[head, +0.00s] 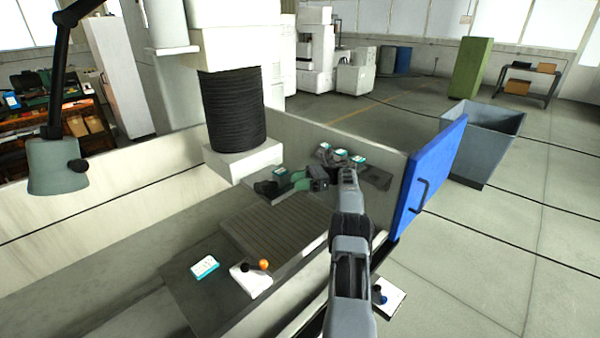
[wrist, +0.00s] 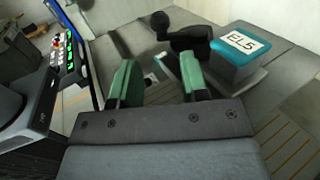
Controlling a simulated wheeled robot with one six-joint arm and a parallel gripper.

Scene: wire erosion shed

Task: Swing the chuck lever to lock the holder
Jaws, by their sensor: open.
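A teal holder with a white label reading EL5 (wrist: 240,45) sits at the upper right of the wrist view. Beside it on the left is a dark lever with a round black knob (wrist: 160,21). My gripper (wrist: 157,62) is open, with its two green fingers apart and nothing held between them. The lever lies just beyond the fingertips, and the right finger overlaps its hub end; I cannot tell if they touch. In the head view my gripper (head: 292,182) is low at the back of the tank, beside a teal-topped holder (head: 281,171). The chuck is mostly hidden.
More teal-labelled blocks (head: 357,159) stand behind my gripper. A slatted plate (head: 268,228) lies in front, and a white block with an orange ball (head: 252,280) is nearer. The blue door (head: 428,180) stands at right. A lit control panel (wrist: 66,55) shows at left.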

